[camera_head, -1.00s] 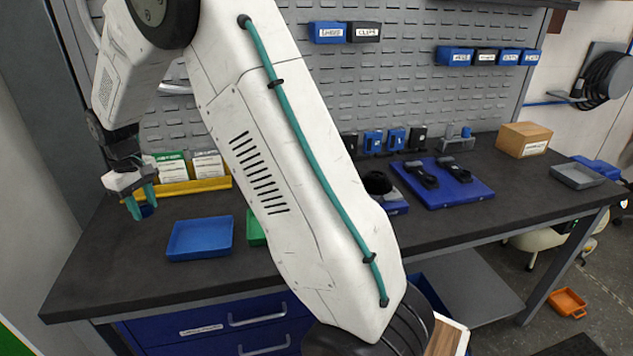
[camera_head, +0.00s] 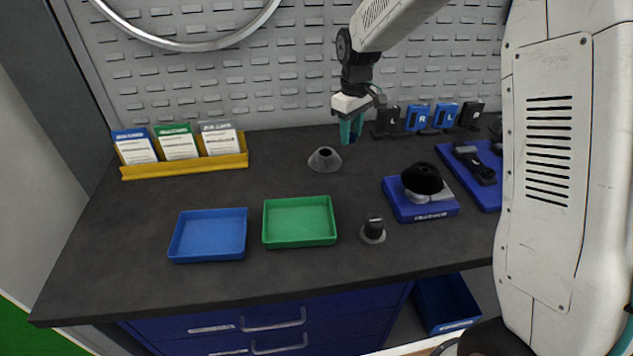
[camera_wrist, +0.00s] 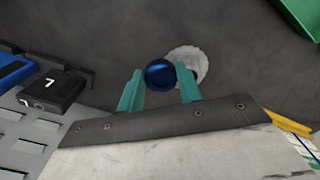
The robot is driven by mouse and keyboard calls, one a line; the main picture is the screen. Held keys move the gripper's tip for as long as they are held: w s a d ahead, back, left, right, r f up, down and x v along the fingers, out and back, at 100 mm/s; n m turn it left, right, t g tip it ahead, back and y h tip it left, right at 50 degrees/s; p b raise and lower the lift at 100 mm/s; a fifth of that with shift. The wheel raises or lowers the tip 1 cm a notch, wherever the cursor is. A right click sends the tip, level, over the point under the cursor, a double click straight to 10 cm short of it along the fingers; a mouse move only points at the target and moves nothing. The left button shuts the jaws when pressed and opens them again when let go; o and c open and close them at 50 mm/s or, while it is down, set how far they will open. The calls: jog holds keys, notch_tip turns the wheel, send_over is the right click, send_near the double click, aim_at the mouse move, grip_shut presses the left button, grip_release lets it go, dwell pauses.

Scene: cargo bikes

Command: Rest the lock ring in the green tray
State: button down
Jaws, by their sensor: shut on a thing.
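My gripper (camera_head: 351,132) has teal fingers and hangs above the back of the bench, left of the small labelled boxes. It is shut on a small, round blue piece, which looks like the lock ring (camera_wrist: 160,75), between the fingertips in the wrist view. In the head view the piece is mostly hidden by the fingers. The green tray (camera_head: 300,240) lies empty near the front of the bench, to the left of and nearer than my gripper. A corner of the green tray also shows at the top right of the wrist view (camera_wrist: 304,14).
A grey cone-shaped piece (camera_head: 324,159) stands on the bench just below my gripper. A blue tray (camera_head: 208,254) lies left of the green one. A black-topped knob (camera_head: 373,230) and a blue stand (camera_head: 421,208) are right of it. A yellow card holder (camera_head: 190,167) is at back left.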

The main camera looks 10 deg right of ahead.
jog(key=s+a+n, duration=0.8)
jog(key=a+n, duration=0.2)
jog(key=n, duration=1.1)
send_over(300, 224)
jog(key=shift+s+f, duration=0.1)
jog(key=shift+f, duration=2.75)
jog(key=shift+f, duration=0.65)
jog(key=c, duration=0.9)
grip_release()
jog(key=shift+o, duration=0.2)
